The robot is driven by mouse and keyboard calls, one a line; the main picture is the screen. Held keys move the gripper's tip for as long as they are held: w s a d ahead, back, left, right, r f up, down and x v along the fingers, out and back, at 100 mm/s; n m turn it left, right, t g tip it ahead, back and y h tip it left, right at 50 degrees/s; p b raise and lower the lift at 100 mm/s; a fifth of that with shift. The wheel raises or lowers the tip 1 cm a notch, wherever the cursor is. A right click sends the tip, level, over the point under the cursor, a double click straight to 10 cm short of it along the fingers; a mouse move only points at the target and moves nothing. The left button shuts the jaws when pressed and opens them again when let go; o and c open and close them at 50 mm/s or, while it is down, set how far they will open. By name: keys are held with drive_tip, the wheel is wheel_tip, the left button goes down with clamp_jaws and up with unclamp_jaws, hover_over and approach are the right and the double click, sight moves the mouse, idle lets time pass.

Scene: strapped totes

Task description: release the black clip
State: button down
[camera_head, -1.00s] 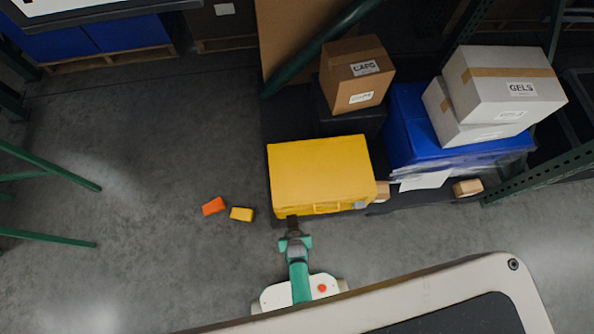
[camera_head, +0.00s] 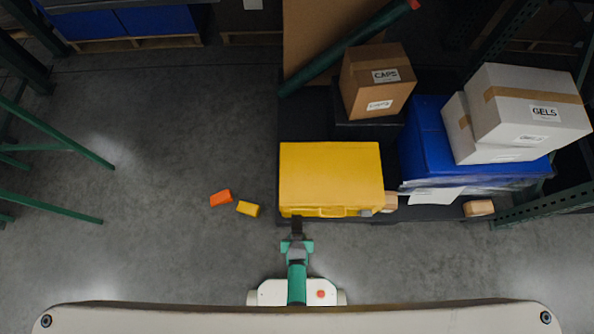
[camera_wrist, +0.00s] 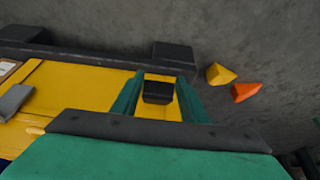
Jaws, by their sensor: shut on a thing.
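A yellow tote (camera_head: 330,172) with a yellow front handle (camera_head: 332,212) sits at the front of a dark pallet. My gripper (camera_head: 297,236) is at the left end of its front side. In the wrist view the two green fingers of my gripper (camera_wrist: 158,98) stand either side of the black clip (camera_wrist: 157,92), against the yellow tote wall (camera_wrist: 85,92). My gripper is shut on the clip; the fingers hide its sides. A grey clip (camera_wrist: 14,101) is farther along the same side, and it also shows in the head view (camera_head: 365,212).
An orange block (camera_head: 221,198) and a small yellow block (camera_head: 248,208) lie on the floor left of the tote. A blue tote (camera_head: 425,145) under white boxes (camera_head: 530,105) stands to the right. A brown box (camera_head: 377,85) is behind.

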drive_tip(key=c, duration=1.1)
unclamp_jaws()
drive_tip(key=shift+s+f, duration=0.3)
drive_tip(key=shift+s, duration=0.35)
drive_tip(key=shift+o, duration=0.3)
drive_tip(key=shift+w+r, duration=0.1)
drive_tip(key=shift+w, duration=0.2)
drive_tip(key=v, duration=1.1)
drive_tip(key=shift+w, duration=0.15)
